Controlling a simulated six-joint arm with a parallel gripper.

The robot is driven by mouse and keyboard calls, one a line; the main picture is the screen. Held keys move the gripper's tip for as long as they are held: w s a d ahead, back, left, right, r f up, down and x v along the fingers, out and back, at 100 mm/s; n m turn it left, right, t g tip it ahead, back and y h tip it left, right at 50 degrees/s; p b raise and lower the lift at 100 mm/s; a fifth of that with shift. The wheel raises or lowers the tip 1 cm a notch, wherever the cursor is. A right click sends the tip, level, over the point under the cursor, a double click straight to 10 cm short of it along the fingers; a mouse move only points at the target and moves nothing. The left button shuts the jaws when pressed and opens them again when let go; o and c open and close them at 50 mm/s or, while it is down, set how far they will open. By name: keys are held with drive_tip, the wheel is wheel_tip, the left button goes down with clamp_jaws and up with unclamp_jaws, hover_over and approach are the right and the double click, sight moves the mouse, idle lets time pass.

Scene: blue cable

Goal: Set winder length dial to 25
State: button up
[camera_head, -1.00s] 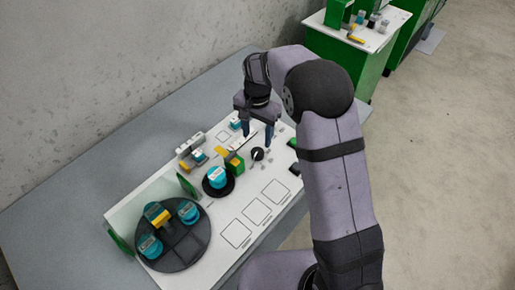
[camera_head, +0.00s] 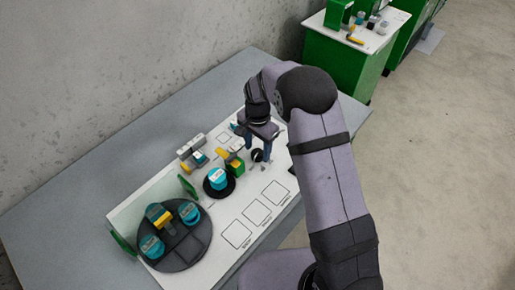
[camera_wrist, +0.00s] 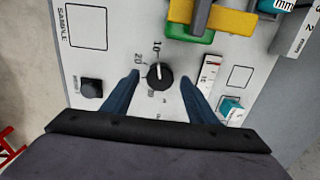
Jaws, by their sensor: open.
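The winder length dial is a round black knob (camera_wrist: 160,77) on the white panel. In the wrist view its white pointer line points up toward the printed 10, and a 20 is printed to its upper left. Other marks below it are too small to read surely. The dial also shows in the head view (camera_head: 257,156). My gripper (camera_wrist: 157,90) is open, its two blue fingers on either side of the dial and apart from it. In the head view my gripper (camera_head: 258,152) hangs above the dial, pointing down.
A green and yellow block (camera_wrist: 212,18) stands just beyond the dial. A black button (camera_wrist: 91,88) is to the left, a slotted scale (camera_wrist: 209,78) and a teal piece (camera_wrist: 231,108) to the right. A dark round tray (camera_head: 173,256) with teal spools lies on the panel's near left.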

drive_tip(key=shift+f, duration=0.65)
drive_tip(key=c, duration=1.1)
drive_tip(key=shift+o, duration=0.2)
